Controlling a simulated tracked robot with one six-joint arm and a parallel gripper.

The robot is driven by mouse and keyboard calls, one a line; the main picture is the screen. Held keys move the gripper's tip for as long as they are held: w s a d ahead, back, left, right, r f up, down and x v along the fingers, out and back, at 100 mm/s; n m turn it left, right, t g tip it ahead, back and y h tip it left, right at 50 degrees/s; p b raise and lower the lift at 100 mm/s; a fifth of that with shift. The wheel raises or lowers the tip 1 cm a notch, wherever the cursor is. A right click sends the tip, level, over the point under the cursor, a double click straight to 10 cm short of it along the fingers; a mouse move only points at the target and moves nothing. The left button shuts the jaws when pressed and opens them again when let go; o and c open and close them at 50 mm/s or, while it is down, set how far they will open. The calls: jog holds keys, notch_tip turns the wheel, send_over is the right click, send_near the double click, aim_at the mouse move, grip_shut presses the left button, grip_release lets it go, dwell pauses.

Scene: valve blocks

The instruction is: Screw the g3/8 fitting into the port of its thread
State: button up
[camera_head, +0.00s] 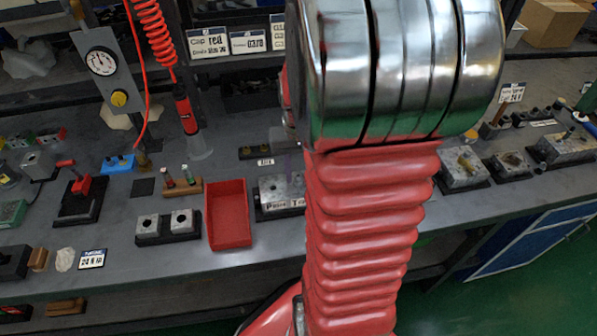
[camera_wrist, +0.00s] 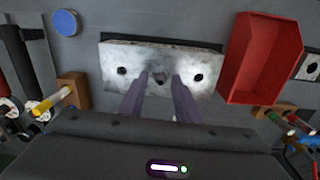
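In the wrist view, a pale grey metal valve block (camera_wrist: 140,58) lies ahead of my gripper, with three dark round ports in a row. My gripper's two purple fingers (camera_wrist: 160,80) stand apart, with their tips on either side of the middle port (camera_wrist: 160,77). I see a gap between the fingers and no clear fitting held there. Whether something small sits in the middle port is too blurred to tell. In the head view the block (camera_head: 279,186) is partly hidden behind my arm, and so is my gripper. I cannot make out which fitting is g3/8.
A red tray (camera_head: 229,213) stands beside the block; the wrist view shows it at right (camera_wrist: 243,70). Another wooden holder (camera_wrist: 73,88) carries a yellow-and-white part. A two-port block (camera_head: 167,224) sits left of the tray.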

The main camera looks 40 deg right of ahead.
jog(key=shift+n, duration=0.6)
jog(key=shift+c, duration=0.5)
grip_shut()
jog(key=shift+m, duration=5)
jog(key=shift+f+m, duration=0.1)
jog(key=shift+m, duration=2.8)
jog(key=shift+s+a+m, duration=0.1)
jog(key=shift+m, duration=2.9)
